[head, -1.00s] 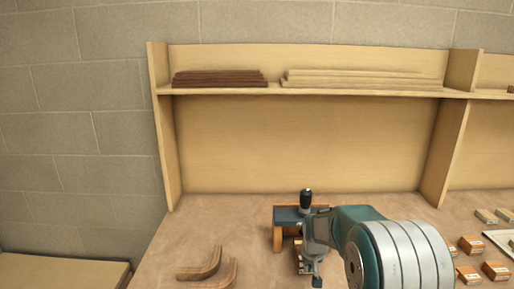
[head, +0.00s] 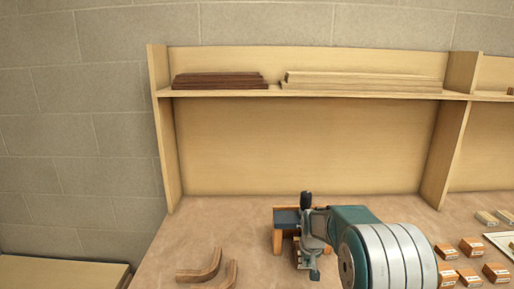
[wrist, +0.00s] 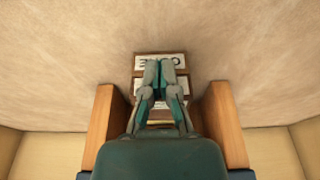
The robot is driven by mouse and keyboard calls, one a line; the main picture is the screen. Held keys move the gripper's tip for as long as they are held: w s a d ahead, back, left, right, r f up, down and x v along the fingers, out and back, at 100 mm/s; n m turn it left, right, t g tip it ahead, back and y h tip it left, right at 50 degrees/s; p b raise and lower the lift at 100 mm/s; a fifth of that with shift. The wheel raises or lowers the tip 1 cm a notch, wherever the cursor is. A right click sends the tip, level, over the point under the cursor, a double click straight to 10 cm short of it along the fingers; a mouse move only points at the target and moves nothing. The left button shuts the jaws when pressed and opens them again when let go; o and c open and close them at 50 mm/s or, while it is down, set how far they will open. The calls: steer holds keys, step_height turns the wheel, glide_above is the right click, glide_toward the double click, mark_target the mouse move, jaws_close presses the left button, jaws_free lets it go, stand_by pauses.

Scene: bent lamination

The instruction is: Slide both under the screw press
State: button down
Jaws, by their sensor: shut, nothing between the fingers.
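The screw press shows in the head view as a blue beam (head: 286,217) on an orange wooden post (head: 277,241), partly hidden by my arm. In the wrist view its left post (wrist: 104,122) and right post (wrist: 222,122) stand either side of my gripper (wrist: 159,66). My gripper is shut and empty, pointing down between the posts; it also shows in the head view (head: 314,275). Wooden pieces with white labels (wrist: 178,60) lie beneath and just beyond the fingertips. The fingers hide much of them, so I cannot tell how many there are or whether they are touched.
Two bent wooden strips (head: 203,267) lie at the bench's front left. Several small labelled blocks (head: 470,246) and a white-edged tray (head: 502,241) are at the right. A shelf (head: 230,93) holds dark and pale strips. The bench between the bent strips and the press is clear.

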steer(key=shift+w, duration=1.65)
steer(key=shift+s, duration=2.05)
steer(key=s+v, duration=0.1)
steer(key=v, duration=0.7)
steer(key=shift+r, duration=0.15)
